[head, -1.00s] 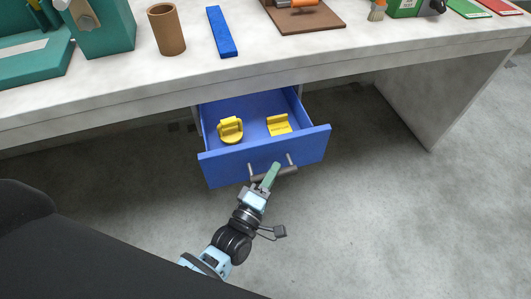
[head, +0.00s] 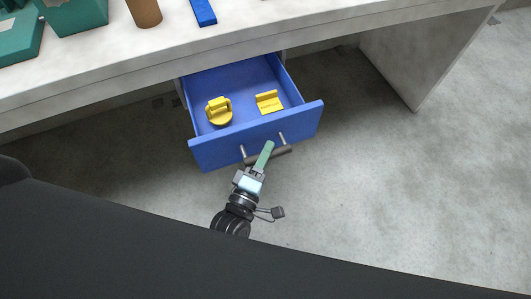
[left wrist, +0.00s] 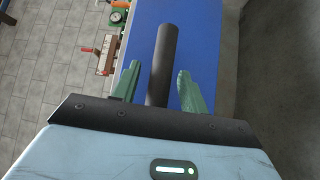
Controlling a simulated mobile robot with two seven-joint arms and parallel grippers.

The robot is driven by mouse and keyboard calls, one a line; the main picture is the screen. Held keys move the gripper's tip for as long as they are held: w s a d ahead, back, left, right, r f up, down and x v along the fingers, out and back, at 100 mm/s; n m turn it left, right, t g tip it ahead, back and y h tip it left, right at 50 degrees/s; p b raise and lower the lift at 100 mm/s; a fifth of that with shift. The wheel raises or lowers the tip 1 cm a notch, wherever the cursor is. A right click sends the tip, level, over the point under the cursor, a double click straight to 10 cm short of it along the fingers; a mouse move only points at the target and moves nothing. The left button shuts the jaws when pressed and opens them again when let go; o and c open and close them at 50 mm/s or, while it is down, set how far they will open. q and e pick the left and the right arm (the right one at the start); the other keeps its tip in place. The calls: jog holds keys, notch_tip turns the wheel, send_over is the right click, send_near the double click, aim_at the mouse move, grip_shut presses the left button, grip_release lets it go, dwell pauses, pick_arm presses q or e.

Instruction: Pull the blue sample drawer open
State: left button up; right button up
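The blue sample drawer (head: 200,155) stands pulled out from under the pale table, and its inside shows from above. Its dark bar handle (head: 281,151) sits on two posts on the front face. My left gripper (head: 264,155) is at the handle. In the left wrist view its green fingers (left wrist: 158,85) stand apart on either side of the dark bar (left wrist: 162,60), with a visible gap on the left. The blue drawer front (left wrist: 204,35) lies behind the bar. My right gripper is not in view.
Two yellow pieces, one rounded (head: 219,112) and one angular (head: 269,102), lie in the drawer. The table top (head: 290,12) carries teal boxes (head: 75,14), a brown cup (head: 145,11) and a blue bar (head: 203,12). The floor (head: 400,190) right of the drawer is clear.

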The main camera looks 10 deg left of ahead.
pick_arm(q)
jog(key=v, duration=0.7)
jog(key=shift+s, duration=0.4)
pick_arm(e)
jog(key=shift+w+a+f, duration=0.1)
pick_arm(q)
jog(key=shift+a+f, duration=0.1)
